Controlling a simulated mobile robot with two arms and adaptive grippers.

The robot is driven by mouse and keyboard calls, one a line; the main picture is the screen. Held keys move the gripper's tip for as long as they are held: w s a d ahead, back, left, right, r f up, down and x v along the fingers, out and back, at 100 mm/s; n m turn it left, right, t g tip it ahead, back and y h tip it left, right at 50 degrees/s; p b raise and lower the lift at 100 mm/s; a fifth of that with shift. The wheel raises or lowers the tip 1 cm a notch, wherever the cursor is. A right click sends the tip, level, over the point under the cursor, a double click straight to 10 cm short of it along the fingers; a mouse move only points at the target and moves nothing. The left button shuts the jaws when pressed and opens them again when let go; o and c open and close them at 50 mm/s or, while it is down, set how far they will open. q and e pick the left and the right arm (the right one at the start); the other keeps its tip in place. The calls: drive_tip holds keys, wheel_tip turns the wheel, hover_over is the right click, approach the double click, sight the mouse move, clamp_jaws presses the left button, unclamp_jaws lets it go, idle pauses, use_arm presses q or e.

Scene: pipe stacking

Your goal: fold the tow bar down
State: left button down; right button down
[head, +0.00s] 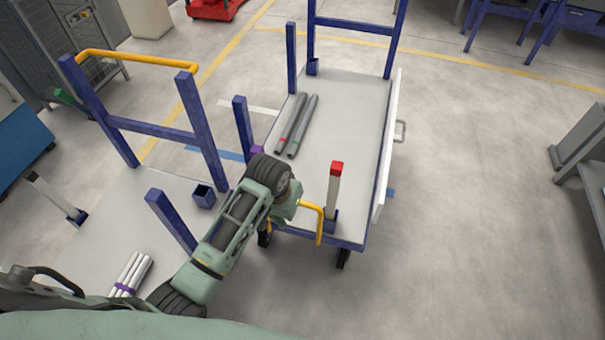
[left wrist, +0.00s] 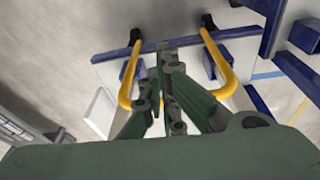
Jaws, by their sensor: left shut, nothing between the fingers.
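The yellow tow bar (head: 320,225) is at the near end of the grey-decked cart (head: 345,135). Its visible leg rises from near the deck edge and bends at the top towards my gripper; the other leg is hidden in the head view. My left gripper (head: 292,203) is beside it, partly hidden by its own wrist. In the left wrist view the tow bar (left wrist: 227,78) is a U with legs either side of my shut, empty fingers (left wrist: 163,55); the fingers hide part of it. I cannot tell whether they touch. My right gripper is not in view.
Two grey pipes (head: 297,125) lie on the cart deck. A post with a red top (head: 334,190) stands at its near corner. A second cart (head: 110,225) with blue posts and bundled pipes (head: 132,272) is at left. The floor at right is clear.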

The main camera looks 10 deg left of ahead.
use_arm(q)
drive_tip(key=w+r+n, duration=0.1)
drive_tip(key=w+r, duration=0.7)
drive_tip(key=w, duration=0.5)
drive_tip(key=shift+w+r+g+y, duration=0.25)
drive_tip(key=shift+g+y, duration=0.05)
drive_tip(key=shift+y, duration=0.1)
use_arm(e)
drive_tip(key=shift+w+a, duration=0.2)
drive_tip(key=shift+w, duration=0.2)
use_arm(q)
drive_tip(key=shift+a, duration=0.1)
